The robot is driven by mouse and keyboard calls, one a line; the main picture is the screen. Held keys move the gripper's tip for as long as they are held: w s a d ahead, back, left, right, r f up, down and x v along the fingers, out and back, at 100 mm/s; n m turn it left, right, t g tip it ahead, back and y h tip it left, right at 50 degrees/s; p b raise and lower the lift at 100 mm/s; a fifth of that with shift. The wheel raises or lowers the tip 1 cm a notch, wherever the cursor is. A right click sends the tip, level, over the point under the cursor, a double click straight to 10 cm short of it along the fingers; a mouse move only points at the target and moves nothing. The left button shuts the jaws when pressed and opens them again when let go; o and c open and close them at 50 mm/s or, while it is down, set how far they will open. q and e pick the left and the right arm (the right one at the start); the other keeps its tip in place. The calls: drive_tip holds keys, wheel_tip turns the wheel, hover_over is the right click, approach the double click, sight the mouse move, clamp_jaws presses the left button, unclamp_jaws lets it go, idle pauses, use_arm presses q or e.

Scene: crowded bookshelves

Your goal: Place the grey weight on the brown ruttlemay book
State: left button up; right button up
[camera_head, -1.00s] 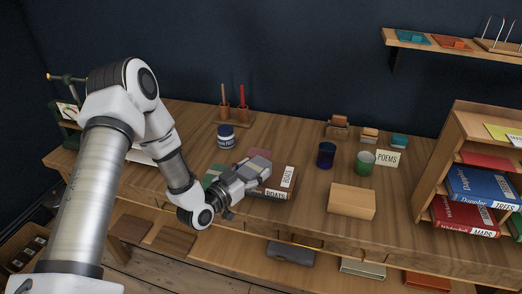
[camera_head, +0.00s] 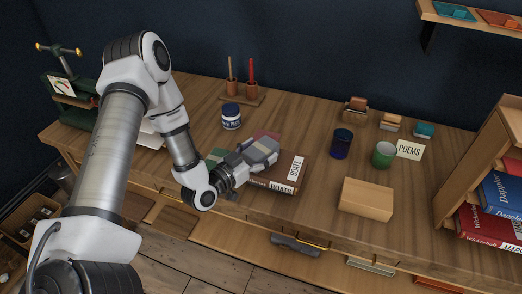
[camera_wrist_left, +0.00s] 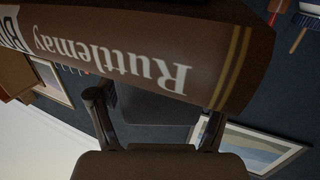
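The brown Ruttlemay book (camera_head: 278,176) lies flat on the wooden desk, its spine towards the front with a white BOATS label. In the left wrist view its spine (camera_wrist_left: 150,50) fills the top, lettering upside down. My left gripper (camera_head: 258,156) is at the left part of this book. The grey weight (camera_head: 264,147) is a block at its fingertips; it also shows as a dark block (camera_wrist_left: 152,108) between the two fingers in the left wrist view, partly hidden behind the spine. I cannot tell whether the weight touches the book. My right gripper is not in view.
A green book (camera_head: 216,155) lies left of the gripper. A blue-white jar (camera_head: 231,117) and a candle stand (camera_head: 241,97) are behind. A wooden block (camera_head: 366,199), blue cup (camera_head: 342,144), green cup (camera_head: 383,155) and POEMS card (camera_head: 410,149) stand right. Desk between is clear.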

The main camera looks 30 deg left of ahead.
use_arm(q)
drive_tip(key=shift+s+r, duration=0.1)
drive_tip(key=shift+s, duration=0.05)
drive_tip(key=s+a+p, duration=0.1)
drive_tip(key=s+a, duration=0.1)
drive_tip(key=s, duration=0.9)
drive_tip(key=shift+s+r, duration=0.3)
drive_tip(key=shift+s, duration=0.05)
